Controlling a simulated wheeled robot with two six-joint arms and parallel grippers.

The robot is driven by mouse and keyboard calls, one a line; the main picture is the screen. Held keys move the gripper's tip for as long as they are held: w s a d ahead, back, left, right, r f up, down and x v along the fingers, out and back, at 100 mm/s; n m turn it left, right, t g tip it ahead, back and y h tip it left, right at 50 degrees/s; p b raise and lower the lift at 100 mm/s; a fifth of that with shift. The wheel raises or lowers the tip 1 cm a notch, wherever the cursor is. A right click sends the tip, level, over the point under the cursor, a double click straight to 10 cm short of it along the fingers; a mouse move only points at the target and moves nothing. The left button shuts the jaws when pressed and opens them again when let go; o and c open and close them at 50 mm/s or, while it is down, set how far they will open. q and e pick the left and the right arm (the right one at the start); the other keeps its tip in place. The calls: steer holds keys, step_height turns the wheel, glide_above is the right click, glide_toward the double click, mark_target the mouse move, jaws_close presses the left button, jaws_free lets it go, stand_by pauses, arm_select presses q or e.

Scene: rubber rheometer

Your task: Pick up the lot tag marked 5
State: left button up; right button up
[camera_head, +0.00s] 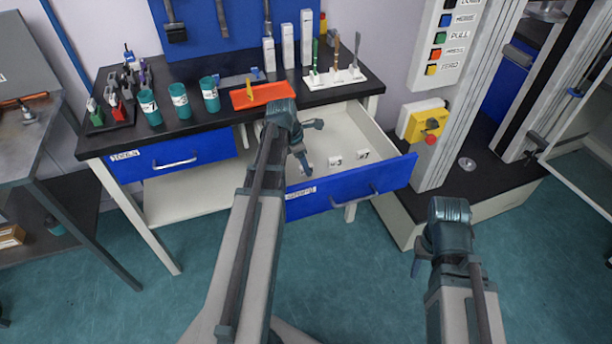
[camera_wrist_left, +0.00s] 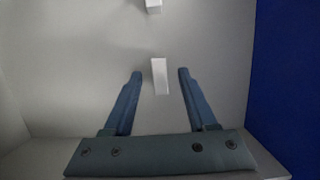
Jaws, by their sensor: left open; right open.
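Two small white tags stand in the open drawer in the head view: one reads 3 (camera_head: 335,161), the other appears to read 7 (camera_head: 363,155). I cannot make out a tag marked 5 there; my left gripper covers part of the drawer. My left gripper (camera_head: 312,145) is open over the drawer's left part. In the left wrist view a white tag (camera_wrist_left: 160,76) shows between the open fingers, apparently not touched; no number is readable. Another white tag (camera_wrist_left: 153,5) is at the top edge. My right gripper (camera_head: 417,265) is open and empty, right of the drawer.
The blue-fronted drawer (camera_head: 330,198) is pulled out below the black bench top. Its blue front wall (camera_wrist_left: 285,80) rises at the right of the left wrist view. An orange tray (camera_head: 265,95), teal cups (camera_head: 180,100) and a white tool rack (camera_head: 335,78) stand on the bench.

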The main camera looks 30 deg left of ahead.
arm_select(q)
steer(key=shift+d+f, duration=0.1)
steer(key=shift+f, duration=0.15)
jaws_close()
steer(key=shift+r, duration=0.1)
stand_by(0.3)
